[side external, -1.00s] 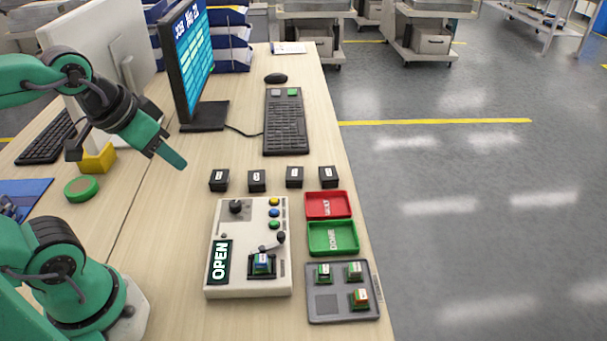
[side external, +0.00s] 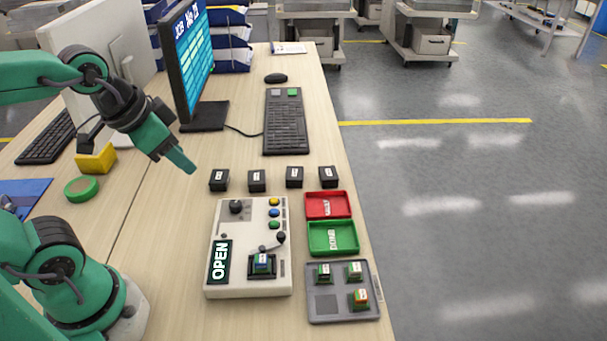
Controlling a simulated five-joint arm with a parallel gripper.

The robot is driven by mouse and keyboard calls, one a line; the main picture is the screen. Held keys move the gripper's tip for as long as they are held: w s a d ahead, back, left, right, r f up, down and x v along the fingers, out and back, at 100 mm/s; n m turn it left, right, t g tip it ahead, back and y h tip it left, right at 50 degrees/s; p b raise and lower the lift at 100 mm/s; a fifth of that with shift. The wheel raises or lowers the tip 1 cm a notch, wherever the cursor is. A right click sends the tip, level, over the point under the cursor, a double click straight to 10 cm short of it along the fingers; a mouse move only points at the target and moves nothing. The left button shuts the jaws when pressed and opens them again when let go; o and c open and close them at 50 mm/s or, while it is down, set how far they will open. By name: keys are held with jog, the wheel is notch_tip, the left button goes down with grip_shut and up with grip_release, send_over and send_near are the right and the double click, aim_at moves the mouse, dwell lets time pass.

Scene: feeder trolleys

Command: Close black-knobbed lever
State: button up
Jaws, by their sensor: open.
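The black-knobbed lever (side external: 281,237) is on the right side of a white test box (side external: 250,286), beside a socket that holds a small green and blue part (side external: 262,262). A sign on the box reads OPEN (side external: 220,260). A second black knob (side external: 236,207) is at the box's upper left. My gripper (side external: 188,167) is open and empty, in the air up and left of the box, apart from the lever. Its finger gap is hard to make out from this side.
Several small black blocks (side external: 257,181) stand in a row behind the box. A red tray (side external: 346,193), a green tray (side external: 355,250) and a grey tray with small parts (side external: 325,305) lie to its right. A monitor (side external: 190,60) and keyboard (side external: 285,125) are further back.

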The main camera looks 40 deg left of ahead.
jog(key=w+d+f+m+g, duration=0.2)
jog(key=w+d+f+m, duration=0.4)
jog(key=m, duration=0.4)
jog(key=m+h, duration=0.1)
jog(key=m, duration=0.7)
send_near(280, 235)
jog(key=shift+w+d+f+g, duration=0.2)
jog(key=shift+w+f+g, duration=0.05)
jog(key=shift+f+g, duration=0.05)
jog(key=shift+f, duration=0.15)
jog(key=shift+x, duration=3.75)
jog(key=shift+w+a, duration=0.15)
grip_shut()
